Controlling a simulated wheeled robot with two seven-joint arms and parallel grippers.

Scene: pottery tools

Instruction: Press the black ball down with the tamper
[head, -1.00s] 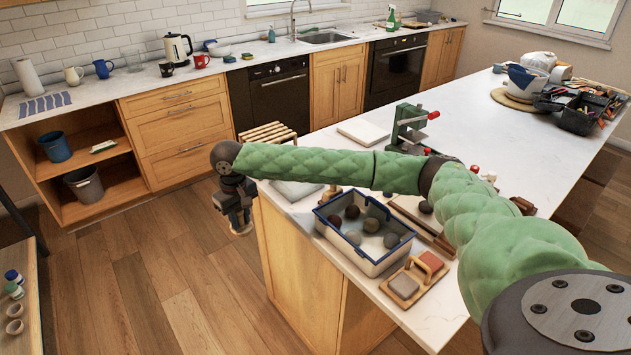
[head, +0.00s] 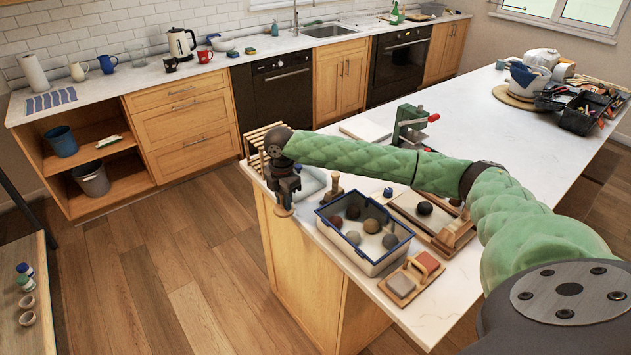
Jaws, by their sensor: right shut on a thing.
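The black ball (head: 424,208) rests on a flat board (head: 405,207) on the island counter, right of the blue-rimmed bin and partly below my right arm. My right gripper (head: 284,190) points down at the counter's near-left edge, well left of the ball. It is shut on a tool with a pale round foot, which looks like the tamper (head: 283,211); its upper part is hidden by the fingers. I cannot tell whether the foot touches anything. My left gripper is not in view.
A blue-rimmed bin (head: 338,247) with several dark and grey balls stands between the gripper and the board. A small wooden tool (head: 333,187) stands behind it. Two blocks on a wooden holder (head: 413,277) lie in front. A green press (head: 409,127) stands behind the board.

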